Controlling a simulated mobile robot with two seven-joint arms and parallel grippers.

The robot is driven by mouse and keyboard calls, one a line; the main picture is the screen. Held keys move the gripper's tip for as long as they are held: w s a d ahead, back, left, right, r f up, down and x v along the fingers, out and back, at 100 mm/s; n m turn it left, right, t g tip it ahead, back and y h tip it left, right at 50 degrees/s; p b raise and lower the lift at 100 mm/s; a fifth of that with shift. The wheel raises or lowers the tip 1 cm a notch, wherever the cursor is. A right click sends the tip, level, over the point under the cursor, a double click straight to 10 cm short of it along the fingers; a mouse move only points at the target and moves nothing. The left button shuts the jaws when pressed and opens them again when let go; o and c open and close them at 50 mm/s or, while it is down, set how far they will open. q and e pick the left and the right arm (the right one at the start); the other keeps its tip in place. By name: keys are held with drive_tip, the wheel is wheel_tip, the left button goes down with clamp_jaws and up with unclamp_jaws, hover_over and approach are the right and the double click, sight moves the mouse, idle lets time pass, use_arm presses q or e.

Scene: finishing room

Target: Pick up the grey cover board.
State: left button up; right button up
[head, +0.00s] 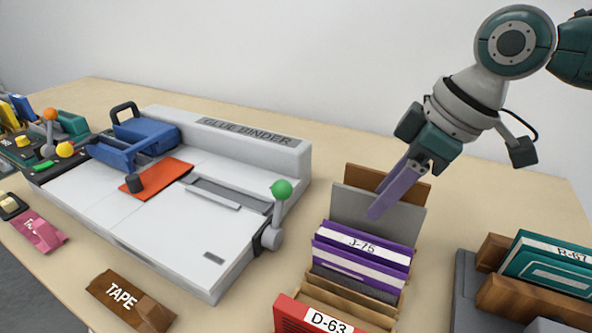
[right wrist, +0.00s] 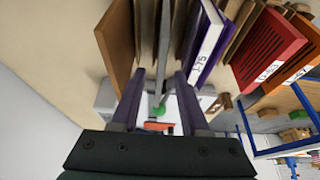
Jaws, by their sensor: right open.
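The grey cover board (head: 350,208) stands upright in a wooden rack, between the brown rear board (head: 366,176) and the purple J-75 book (head: 365,247). In the right wrist view the grey board (right wrist: 164,45) shows nearly edge-on, its line running between my finger directions. My right gripper (head: 376,212) is open, coming down from the upper right. My left gripper is not in view.
The white glue binder (head: 180,235) with its green-knobbed lever (head: 282,190) stands left of the rack. A red D-63 book (head: 310,317) is at the rack's front. A second holder with a teal book (head: 545,262) is at right. A brown tape block (head: 128,298) lies in front.

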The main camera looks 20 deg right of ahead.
clamp_jaws()
idle(1.4)
